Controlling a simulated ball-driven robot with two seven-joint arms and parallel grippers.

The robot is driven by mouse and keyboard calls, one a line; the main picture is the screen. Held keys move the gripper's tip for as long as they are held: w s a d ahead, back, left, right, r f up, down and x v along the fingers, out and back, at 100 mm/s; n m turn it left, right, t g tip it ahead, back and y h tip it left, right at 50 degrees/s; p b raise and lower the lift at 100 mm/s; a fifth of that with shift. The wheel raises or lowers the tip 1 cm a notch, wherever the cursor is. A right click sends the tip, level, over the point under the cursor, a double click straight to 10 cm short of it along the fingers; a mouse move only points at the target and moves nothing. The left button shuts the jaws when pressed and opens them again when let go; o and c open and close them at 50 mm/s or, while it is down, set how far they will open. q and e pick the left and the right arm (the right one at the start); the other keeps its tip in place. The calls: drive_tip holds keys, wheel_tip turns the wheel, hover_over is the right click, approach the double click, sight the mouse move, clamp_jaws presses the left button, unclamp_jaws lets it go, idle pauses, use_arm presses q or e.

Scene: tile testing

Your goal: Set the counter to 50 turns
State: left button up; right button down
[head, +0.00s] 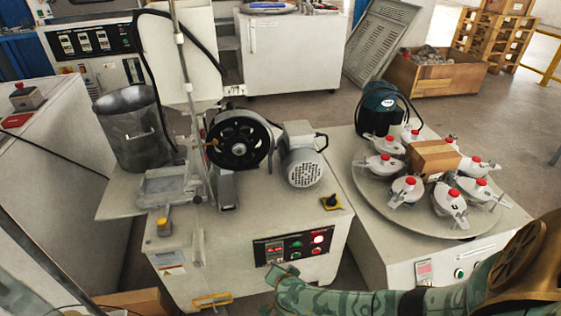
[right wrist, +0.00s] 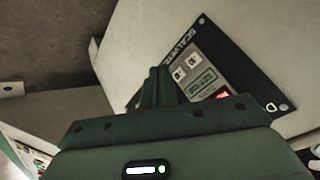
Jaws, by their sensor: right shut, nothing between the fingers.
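The black control panel (head: 292,244) is on the front of the white machine in the middle of the head view. It has a small counter area (head: 273,249) at its left and red and green lit buttons at its right. My right gripper (head: 287,271) is just below the panel's left part. In the right wrist view the panel (right wrist: 238,80) is tilted, with a greenish display (right wrist: 202,83) and two pale keys (right wrist: 186,68). The shut, empty right gripper (right wrist: 157,72) covers part of it; contact cannot be told. The digits are unreadable. My left gripper is out of view.
A round turntable (head: 372,193) with several red-capped jars stands on the machine to the right. A black-yellow switch (head: 331,201) is above the panel. A yellow handle (head: 211,300) juts out at the lower left. A metal bucket (head: 132,128) stands at the left.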

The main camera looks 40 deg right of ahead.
drive_tip(key=s+a, duration=0.1)
drive_tip(key=s+a+p, duration=0.1)
drive_tip(key=s, duration=0.1)
drive_tip(key=shift+s, duration=0.25)
drive_tip(key=shift+w+a, duration=0.1)
idle(0.7)
